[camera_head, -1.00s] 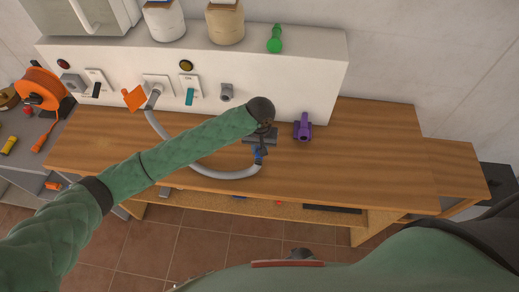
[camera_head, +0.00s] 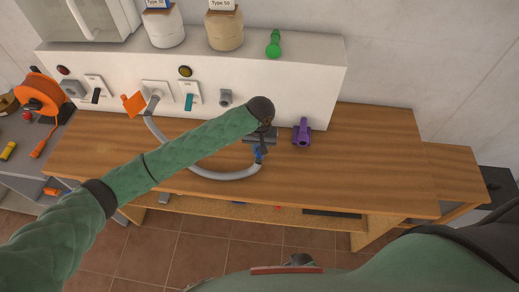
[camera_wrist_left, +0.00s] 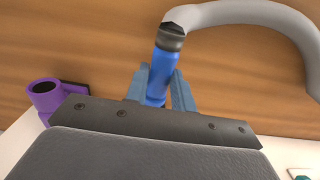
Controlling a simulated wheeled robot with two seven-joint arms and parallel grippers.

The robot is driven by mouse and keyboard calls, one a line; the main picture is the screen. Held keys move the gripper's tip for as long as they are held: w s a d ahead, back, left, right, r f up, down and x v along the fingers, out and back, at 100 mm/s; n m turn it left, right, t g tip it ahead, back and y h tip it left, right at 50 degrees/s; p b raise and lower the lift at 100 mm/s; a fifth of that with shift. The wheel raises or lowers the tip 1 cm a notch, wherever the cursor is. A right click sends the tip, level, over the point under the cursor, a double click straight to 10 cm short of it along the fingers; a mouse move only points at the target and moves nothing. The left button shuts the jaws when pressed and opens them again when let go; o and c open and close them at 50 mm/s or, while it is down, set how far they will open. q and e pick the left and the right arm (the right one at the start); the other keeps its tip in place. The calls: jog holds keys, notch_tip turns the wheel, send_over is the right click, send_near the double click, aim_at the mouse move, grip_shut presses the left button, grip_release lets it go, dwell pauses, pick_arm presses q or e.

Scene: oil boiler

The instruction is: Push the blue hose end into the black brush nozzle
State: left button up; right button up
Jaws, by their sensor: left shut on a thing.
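My left gripper (camera_head: 260,148) is over the wooden bench, in front of the white box. It is shut on the blue hose end (camera_wrist_left: 157,75), which sits between its two blue-grey fingers in the left wrist view. The blue end also shows in the head view (camera_head: 258,154). The grey hose (camera_head: 225,176) runs from it in a loop back to a socket on the white box. My wrist hides part of the bench beneath it. I cannot make out the black brush nozzle in either view. My right gripper is not in view.
A purple nozzle (camera_head: 302,133) stands on the bench just right of my left gripper; it also shows in the wrist view (camera_wrist_left: 46,97). The white box (camera_head: 312,85) stands along the bench's back. The bench (camera_head: 370,165) is clear to the right.

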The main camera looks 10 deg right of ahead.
pick_arm(q)
jog(key=shift+w+d, duration=0.15)
jog(key=shift+w, duration=0.25)
jog(key=o, duration=1.1)
jog(key=shift+c, duration=0.2)
jog(key=shift+w+r, duration=0.1)
jog(key=shift+r, duration=0.15)
notch_tip(320, 180, up, 6)
jog(key=b, duration=0.3)
jog(key=shift+f, duration=0.1)
jog(key=shift+r+b, duration=0.4)
jog(key=shift+r, duration=0.4)
jog(key=shift+r, duration=0.1)
